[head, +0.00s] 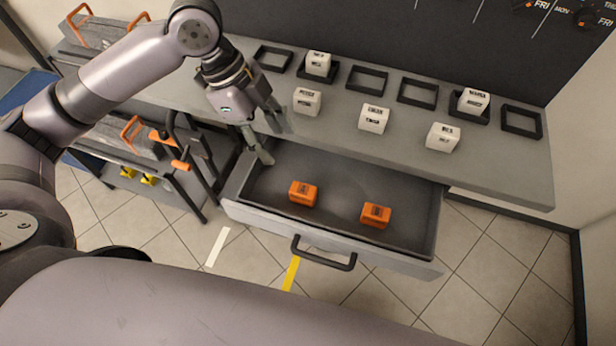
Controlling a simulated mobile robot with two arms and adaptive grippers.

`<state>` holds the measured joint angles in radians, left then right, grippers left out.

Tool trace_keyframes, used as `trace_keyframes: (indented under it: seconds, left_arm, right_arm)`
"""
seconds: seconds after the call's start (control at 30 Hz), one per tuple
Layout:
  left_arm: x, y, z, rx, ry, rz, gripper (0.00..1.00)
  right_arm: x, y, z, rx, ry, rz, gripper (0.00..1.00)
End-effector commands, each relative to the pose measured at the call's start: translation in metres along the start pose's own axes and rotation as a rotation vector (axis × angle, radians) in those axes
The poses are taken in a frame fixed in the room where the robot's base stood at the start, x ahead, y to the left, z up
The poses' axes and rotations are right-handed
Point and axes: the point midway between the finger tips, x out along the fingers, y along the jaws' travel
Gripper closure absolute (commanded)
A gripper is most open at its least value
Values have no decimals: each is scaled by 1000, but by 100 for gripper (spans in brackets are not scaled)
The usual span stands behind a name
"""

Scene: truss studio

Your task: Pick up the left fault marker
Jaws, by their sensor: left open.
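Two orange fault markers lie in the open drawer (410,250) under the grey counter. The left fault marker (303,193) sits left of the drawer's middle. The right fault marker (376,215) sits to its right, nearer the drawer front. Both have dark print on them. My left gripper (268,142) is open and empty at the back left of the drawer, above and to the left of the left fault marker, apart from it. My right gripper is not in view.
On the counter (520,177) stand several white labelled blocks (374,119) and black square frames (417,92); some blocks sit in frames. The drawer has a black handle (324,257). A cart with orange-handled boxes (165,150) stands left of the drawer. Tiled floor lies in front.

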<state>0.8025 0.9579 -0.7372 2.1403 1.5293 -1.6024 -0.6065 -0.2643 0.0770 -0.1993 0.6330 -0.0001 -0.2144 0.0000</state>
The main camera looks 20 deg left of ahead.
Motion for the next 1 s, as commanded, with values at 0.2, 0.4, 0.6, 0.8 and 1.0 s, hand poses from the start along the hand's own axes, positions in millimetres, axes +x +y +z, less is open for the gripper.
trace_keyframes:
  seconds: [0.2,0.4,0.6,0.8,1.0]
  left_arm:
    - [47,2,-2,-2,2,6,50]
    - [88,2,-2,-1,2,5,50]
    - [109,1,-1,-1,2,1,50]
    - [125,2,0,-2,1,3,50]
    - [155,2,1,-1,3,1,50]
  right_arm:
    - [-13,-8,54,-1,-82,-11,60]
    - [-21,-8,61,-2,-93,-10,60]
    - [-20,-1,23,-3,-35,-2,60]
    - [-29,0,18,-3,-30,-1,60]
    - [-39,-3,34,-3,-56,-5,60]
